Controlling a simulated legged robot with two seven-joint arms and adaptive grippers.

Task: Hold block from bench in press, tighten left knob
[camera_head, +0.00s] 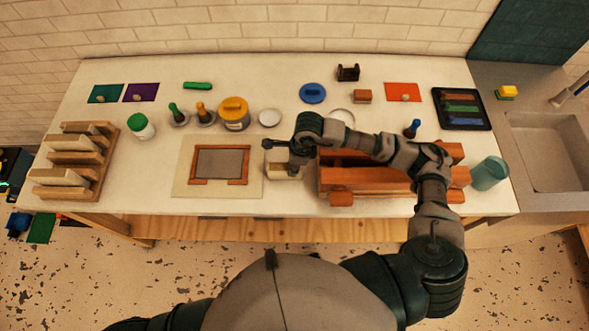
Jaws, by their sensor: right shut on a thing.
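The wooden press (330,180) stands right of the middle of the bench. Its left knob (341,199) sticks out at the front, and a right knob (456,195) shows beside it. A pale block (279,172) lies low at the press's left side. My right arm reaches across the press and covers much of its top. I cannot tell whether the block touches the bench or the press. My left gripper is out of view.
A wooden rack (82,190) with pale blocks stands at the left. A framed grey panel (220,162) lies left of the block. Jars, coloured squares and a tool tray (461,109) line the back. A teal cup (489,173) stands right of the press.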

